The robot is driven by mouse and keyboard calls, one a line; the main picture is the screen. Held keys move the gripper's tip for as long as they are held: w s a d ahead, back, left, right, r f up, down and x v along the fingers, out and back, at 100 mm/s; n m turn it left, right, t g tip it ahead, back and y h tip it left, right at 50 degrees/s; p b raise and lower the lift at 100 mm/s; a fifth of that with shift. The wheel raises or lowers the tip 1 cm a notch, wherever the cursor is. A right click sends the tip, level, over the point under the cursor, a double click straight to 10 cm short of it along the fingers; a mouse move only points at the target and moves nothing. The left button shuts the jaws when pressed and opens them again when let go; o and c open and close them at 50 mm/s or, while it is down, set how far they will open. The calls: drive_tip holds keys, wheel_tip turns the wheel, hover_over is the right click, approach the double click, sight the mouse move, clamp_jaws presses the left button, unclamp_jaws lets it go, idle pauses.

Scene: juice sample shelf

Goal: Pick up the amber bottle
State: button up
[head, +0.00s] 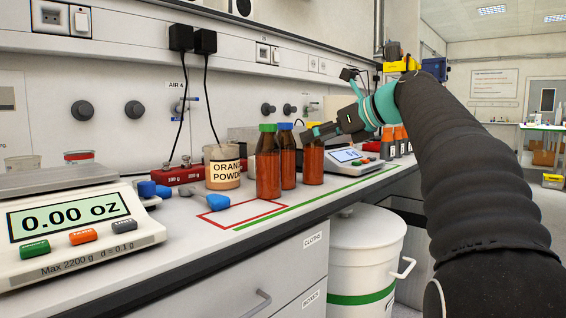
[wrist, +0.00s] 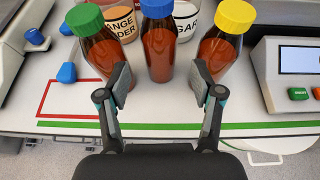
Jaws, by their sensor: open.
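Three amber bottles stand upright in a row on the bench. In the wrist view one has a green cap (wrist: 100,48), one a blue cap (wrist: 158,45) and one a yellow cap (wrist: 221,43). The head view also shows the green-capped bottle (head: 268,165), the blue-capped bottle (head: 288,160) and the third bottle (head: 312,165), whose cap is hidden by my gripper. My gripper (wrist: 161,84) is open and empty. The blue-capped bottle appears between and beyond its fingertips. The fingertips overlap the outer two bottles in the picture; I cannot tell whether they touch.
An orange powder jar (head: 222,168) and a sugar jar (wrist: 187,20) stand behind the bottles. Blue scoops (head: 219,200) lie left. Scales stand at left (head: 75,232) and right (head: 350,158). A red outline (head: 240,216) and green line (head: 330,193) mark the bench front.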

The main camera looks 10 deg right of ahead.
sight(285, 149)
drive_tip(key=b+x, duration=0.1)
drive_tip(key=x, duration=0.9)
drive_tip(key=shift+w+a+f, duration=0.2)
drive_tip(key=shift+f, duration=0.05)
drive_tip(key=shift+c, duration=0.3)
drive_tip(key=c, duration=0.8)
drive_tip(key=shift+r, duration=0.1)
drive_tip(key=shift+c, duration=0.8)
